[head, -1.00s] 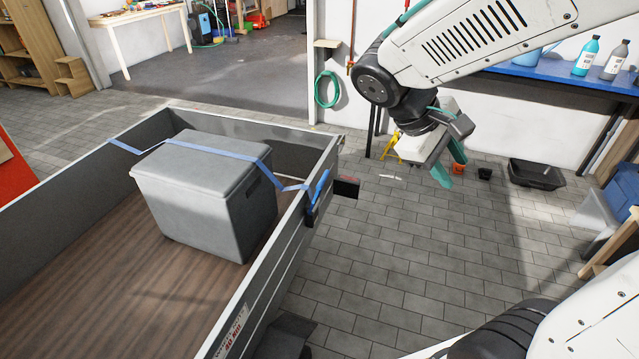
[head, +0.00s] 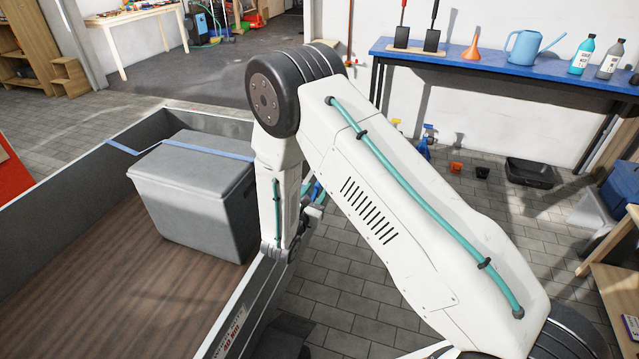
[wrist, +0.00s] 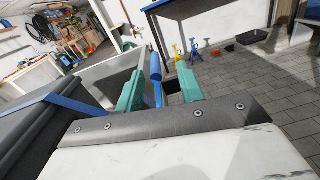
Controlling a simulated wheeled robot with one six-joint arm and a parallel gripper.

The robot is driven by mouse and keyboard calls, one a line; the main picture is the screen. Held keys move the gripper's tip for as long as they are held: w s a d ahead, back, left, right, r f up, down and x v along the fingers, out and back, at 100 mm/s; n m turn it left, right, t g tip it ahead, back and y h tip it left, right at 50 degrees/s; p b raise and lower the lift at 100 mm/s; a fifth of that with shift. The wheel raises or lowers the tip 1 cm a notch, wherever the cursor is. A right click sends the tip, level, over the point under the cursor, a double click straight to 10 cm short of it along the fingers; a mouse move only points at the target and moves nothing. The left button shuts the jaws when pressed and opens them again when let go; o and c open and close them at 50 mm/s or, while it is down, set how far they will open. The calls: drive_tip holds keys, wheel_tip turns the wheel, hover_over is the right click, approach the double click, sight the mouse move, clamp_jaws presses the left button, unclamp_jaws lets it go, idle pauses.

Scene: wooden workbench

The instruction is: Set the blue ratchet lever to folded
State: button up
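The blue ratchet lever (head: 317,189) is on the outer side of the trailer's side wall, mostly hidden behind my arm in the head view. In the wrist view the blue lever (wrist: 158,94) stands up between my two teal fingers. My gripper (wrist: 160,82) is open, with a finger on either side of the lever; I cannot tell whether either touches it. In the head view my gripper is largely hidden by my forearm. The blue strap (head: 208,148) runs across the grey box (head: 190,195) towards the lever.
The trailer (head: 85,290) has raised grey walls and a wooden floor. A blue-topped bench (head: 480,68) stands at the back right with a watering can (head: 533,48) and bottles. Jack stands, small pots and a black tray (head: 535,172) are on the paved floor, which has clear room.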

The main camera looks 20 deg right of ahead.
sight(317, 188)
drive_tip(key=shift+w+a+f+n+t+y, duration=0.15)
drive_tip(key=shift+a+f+n+y, duration=0.1)
drive_tip(key=shift+f, duration=0.2)
drive_tip(key=shift+w+a+f+n+t+y, duration=0.15)
drive_tip(key=shift+a+f+n, duration=0.1)
drive_tip(key=shift+f, duration=0.2)
drive_tip(key=x, duration=0.7)
drive_tip(key=shift+d, duration=0.2)
clamp_jaws()
